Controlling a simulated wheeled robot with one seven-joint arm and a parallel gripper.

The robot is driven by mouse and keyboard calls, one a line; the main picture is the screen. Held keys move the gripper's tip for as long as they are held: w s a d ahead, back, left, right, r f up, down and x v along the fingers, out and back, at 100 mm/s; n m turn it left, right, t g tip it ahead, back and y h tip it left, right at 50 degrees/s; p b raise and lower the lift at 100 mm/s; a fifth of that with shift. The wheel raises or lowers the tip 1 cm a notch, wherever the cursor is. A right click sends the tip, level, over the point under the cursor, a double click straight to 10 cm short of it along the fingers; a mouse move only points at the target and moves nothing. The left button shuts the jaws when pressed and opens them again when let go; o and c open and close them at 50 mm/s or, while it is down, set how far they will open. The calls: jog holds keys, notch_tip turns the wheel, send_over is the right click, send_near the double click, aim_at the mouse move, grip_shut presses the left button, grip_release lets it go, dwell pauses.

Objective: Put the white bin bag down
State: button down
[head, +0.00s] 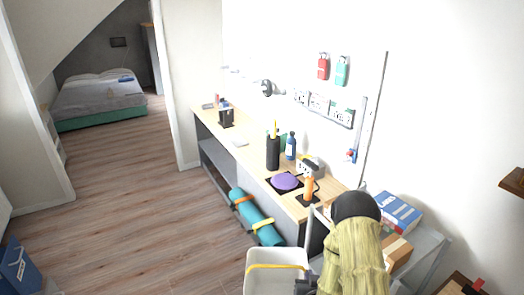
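A white, open-topped bag-like thing with a yellow band around its upper part, which looks like the white bin bag (262,283), is at the bottom centre of the head view. Its lower part is cut off by the frame edge, so I cannot tell whether it touches the floor. A dark part that looks like my gripper (305,285) is at the bag's right edge. Its fingertips are hidden or too small to make out, so its grip on the bag does not show. A yellow-green, ribbed shape with a black rounded top covers the area just right of it.
A long wooden desk (245,143) runs along the right wall, with a purple disc (285,181) and bottles on it. A teal roll (256,218) lies beneath it. A grey shelf (427,245) holds boxes at right. A blue box (18,266) stands at left. The middle floor is clear.

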notch_tip(320, 180, up, 2)
jog(key=shift+s+r+p, duration=0.1)
jog(key=shift+p, duration=0.3)
jog(key=s+f, duration=0.4)
jog(key=f, duration=0.1)
jog(key=shift+s+d+f, duration=0.25)
jog(key=shift+f, duration=0.1)
dwell(0.5)
dwell(0.9)
